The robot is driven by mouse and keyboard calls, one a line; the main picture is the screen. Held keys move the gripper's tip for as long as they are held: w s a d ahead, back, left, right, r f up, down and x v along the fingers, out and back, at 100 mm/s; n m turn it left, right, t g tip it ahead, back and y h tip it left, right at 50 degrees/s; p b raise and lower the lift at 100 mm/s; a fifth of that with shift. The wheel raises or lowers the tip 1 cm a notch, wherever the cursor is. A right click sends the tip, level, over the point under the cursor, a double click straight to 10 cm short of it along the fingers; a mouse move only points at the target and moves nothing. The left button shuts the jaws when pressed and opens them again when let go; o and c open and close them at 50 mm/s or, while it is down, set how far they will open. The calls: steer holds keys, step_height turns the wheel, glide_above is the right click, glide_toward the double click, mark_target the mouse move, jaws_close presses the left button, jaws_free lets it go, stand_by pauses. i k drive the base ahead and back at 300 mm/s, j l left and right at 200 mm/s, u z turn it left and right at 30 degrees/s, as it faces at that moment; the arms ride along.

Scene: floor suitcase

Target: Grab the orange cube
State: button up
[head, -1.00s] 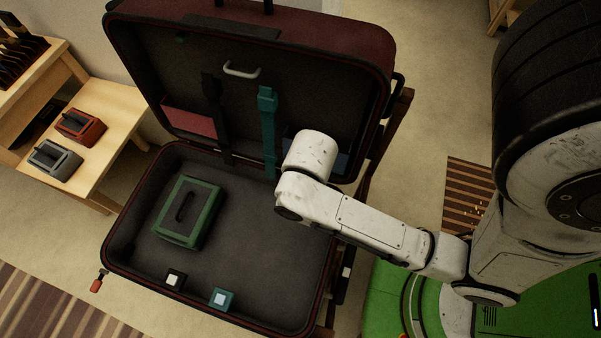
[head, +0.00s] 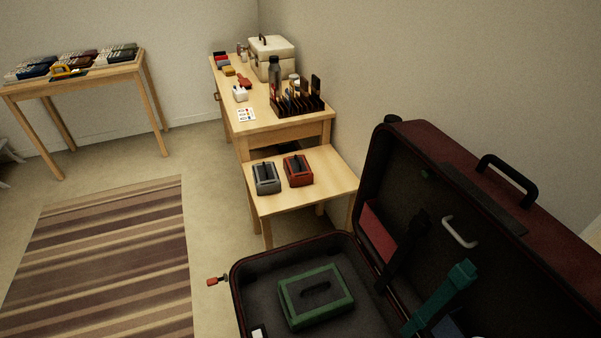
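I cannot make out an orange cube for certain in the head view. Several small red, yellow and dark items (head: 225,65) lie at the far end of the desk, too small to tell apart. A red-orange box with a dark handle (head: 298,171) sits on the low table beside a grey one (head: 266,178). My gripper is not in view.
A green handled case (head: 316,297) lies in the suitcase. The desk (head: 290,128) holds a dark rack (head: 298,104), a bottle (head: 275,70) and a white box (head: 272,55). A side table (head: 75,80) stands far left.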

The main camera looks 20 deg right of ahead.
mark_target(298, 172)
steer(key=u, duration=0.95)
steer(key=i+j+u, duration=0.15)
steer(key=j, duration=0.25)
steer(key=j+u, duration=0.15)
steer(key=j, duration=0.3)
steer(key=i+j+u, duration=0.15)
steer(key=j, duration=0.25)
steer(key=i+j+u, duration=0.15)
steer(key=j, duration=0.2)
steer(key=i+j+z, duration=0.2)
steer(key=i, duration=0.25)
steer(key=i+j+z, duration=0.2)
steer(key=i, duration=0.2)
steer(key=i+j+z, duration=0.2)
steer(key=i, duration=0.2)
steer(key=i+l+z, duration=0.15)
steer(key=i+z, duration=0.35)
steer(key=i, duration=0.35)
steer(key=i+j+z, duration=0.2)
steer(key=i+z, duration=0.3)
steer(key=i, duration=0.35)
steer(key=i+z, duration=0.8)
steer(key=i+j+z, duration=0.4)
steer(key=i, duration=0.15)
steer(key=i+l+z, duration=0.1)
steer(key=i+z, duration=0.5)
